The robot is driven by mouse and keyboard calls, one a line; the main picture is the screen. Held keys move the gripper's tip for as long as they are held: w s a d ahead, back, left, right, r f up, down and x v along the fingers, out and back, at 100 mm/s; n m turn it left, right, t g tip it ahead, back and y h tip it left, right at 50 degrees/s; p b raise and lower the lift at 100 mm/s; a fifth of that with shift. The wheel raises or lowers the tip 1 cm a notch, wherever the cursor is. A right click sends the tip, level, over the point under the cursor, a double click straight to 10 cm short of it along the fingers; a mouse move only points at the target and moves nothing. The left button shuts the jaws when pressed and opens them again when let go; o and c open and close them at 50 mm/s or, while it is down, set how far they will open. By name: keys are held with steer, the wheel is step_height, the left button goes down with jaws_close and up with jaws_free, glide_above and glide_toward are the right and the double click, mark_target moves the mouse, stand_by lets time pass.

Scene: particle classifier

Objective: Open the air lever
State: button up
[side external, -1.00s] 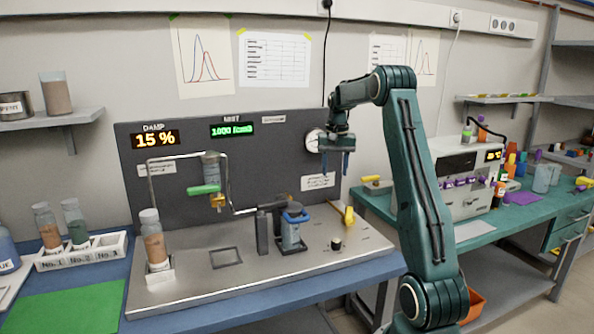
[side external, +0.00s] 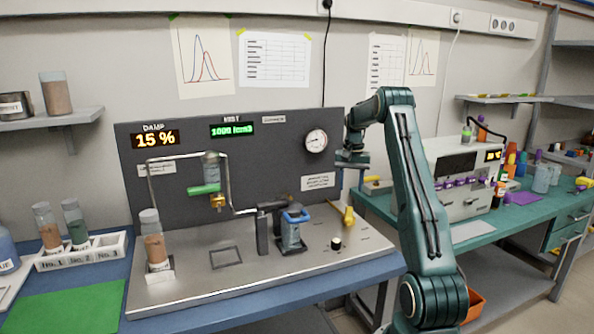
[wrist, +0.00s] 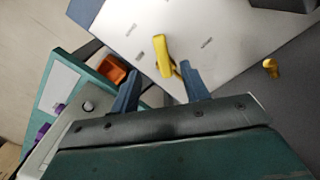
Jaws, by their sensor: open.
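A yellow lever (side external: 348,215) stands at the right end of the metal panel base (side external: 200,285); I take it to be the air lever. In the wrist view the yellow lever (wrist: 163,55) shows between and just beyond my fingertips, with the lower end by the right finger. My gripper (side external: 350,180) points down above the lever, open and empty. In the wrist view its two blue-grey fingers (wrist: 158,72) are spread apart. No contact with the lever is visible, and the exact height gap cannot be told.
A round gauge (side external: 316,141) is on the dark back panel. A blue-topped device (side external: 293,229) and a black knob (side external: 336,244) stand left of the lever. A teal bench with a white instrument (side external: 460,180) is at the right. An orange bin (wrist: 113,70) is below.

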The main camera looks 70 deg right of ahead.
mark_target(349, 216)
step_height(349, 216, down, 11)
stand_by(0.5)
jaws_close()
